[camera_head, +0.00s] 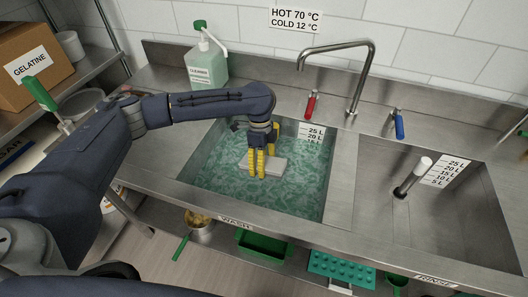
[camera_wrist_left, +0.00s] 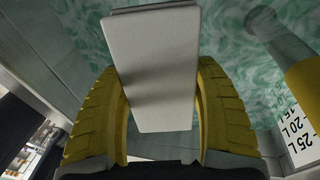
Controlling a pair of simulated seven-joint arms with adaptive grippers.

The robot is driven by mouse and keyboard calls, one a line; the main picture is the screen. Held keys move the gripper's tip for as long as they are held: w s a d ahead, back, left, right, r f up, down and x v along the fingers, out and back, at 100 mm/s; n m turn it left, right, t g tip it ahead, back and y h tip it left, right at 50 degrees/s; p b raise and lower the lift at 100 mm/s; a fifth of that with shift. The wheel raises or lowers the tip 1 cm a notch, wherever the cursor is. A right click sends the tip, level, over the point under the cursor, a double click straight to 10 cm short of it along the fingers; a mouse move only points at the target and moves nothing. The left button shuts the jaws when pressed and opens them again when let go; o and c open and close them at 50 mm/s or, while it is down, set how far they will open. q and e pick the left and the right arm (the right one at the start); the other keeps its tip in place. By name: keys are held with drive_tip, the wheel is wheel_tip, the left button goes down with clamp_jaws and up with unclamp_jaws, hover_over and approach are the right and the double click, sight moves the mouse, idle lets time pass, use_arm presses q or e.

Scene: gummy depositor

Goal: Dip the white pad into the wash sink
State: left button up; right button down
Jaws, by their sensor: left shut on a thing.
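The white pad (camera_wrist_left: 154,70) is a flat, pale rectangular block. In the left wrist view it sits between the yellow fingers of my left gripper (camera_wrist_left: 157,110), which is shut on it. In the head view my left gripper (camera_head: 262,163) points down into the wash sink (camera_head: 187,178), with the pad (camera_head: 275,169) at its fingertips. The sink holds green, foamy-looking water. The pad is at or near the water surface; I cannot tell how deep its underside is. My right gripper does not show.
The faucet (camera_head: 358,85) stands behind the sinks, with a red handle (camera_head: 311,105) and a blue handle (camera_head: 399,124). A cleaner bottle (camera_head: 206,63) stands at the back left. The rinse sink (camera_head: 440,220) on the right is empty except for an upright white-topped pipe (camera_head: 413,177).

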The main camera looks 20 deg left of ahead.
use_arm(q)
drive_tip(key=shift+v, duration=4.3)
drive_tip(key=shift+s+d+v, duration=0.1)
drive_tip(key=shift+s+v, duration=0.05)
drive_tip(key=shift+v, duration=0.65)
drive_tip(key=shift+s+d+v, duration=0.1)
drive_tip(key=shift+s+v, duration=0.1)
drive_tip(key=shift+v, duration=0.65)
drive_tip(key=shift+s+d+v, duration=0.1)
drive_tip(key=shift+s+v, duration=0.05)
drive_tip(key=shift+v, duration=0.65)
drive_tip(key=shift+a+r, duration=0.1)
drive_tip(key=shift+r, duration=0.05)
